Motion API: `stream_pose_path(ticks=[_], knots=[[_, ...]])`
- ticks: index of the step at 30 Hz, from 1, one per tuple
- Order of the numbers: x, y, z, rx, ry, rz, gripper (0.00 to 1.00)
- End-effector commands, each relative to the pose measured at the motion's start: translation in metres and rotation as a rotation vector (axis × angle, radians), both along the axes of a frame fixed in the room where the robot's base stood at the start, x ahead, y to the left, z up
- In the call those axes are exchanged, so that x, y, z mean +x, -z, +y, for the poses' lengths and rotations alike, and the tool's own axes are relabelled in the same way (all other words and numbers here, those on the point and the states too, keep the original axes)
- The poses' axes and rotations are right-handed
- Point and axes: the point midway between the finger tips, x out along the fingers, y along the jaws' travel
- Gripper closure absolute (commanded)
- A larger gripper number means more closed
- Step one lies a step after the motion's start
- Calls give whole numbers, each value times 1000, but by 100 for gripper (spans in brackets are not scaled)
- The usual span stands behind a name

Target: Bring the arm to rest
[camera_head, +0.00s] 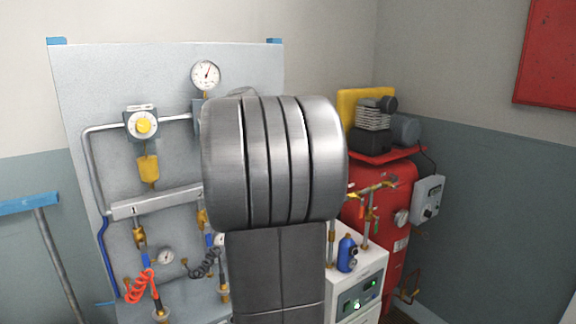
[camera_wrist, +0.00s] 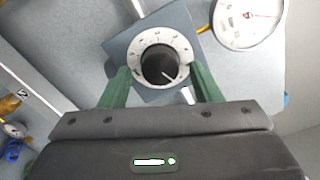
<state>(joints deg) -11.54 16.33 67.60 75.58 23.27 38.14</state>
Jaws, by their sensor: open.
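My gripper (camera_wrist: 160,82) shows in the wrist view with its two green fingers apart. A black knob (camera_wrist: 160,65) on a round white dial (camera_wrist: 137,48) with a blue-grey square plate lies between or just beyond the fingertips; I cannot tell how deep the fingers reach or whether they touch it. In the head view my arm's grey metal links fill the middle and hide the gripper and the dial.
Right of my arm stand a red tank (camera_head: 385,210) with a compressor, a white cabinet (camera_head: 362,280) and a blue bottle (camera_head: 346,253). A gauge (camera_wrist: 248,20) sits near the dial.

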Motion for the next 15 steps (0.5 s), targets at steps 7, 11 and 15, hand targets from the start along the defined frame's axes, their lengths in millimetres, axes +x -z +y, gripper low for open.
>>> stream_pose_path(ticks=[7,11,15], knots=[[2,0,2,-5,0,-5,42],[2,0,1,-5,0,-5,42],[0,0,0,-4,0,-4,42]])
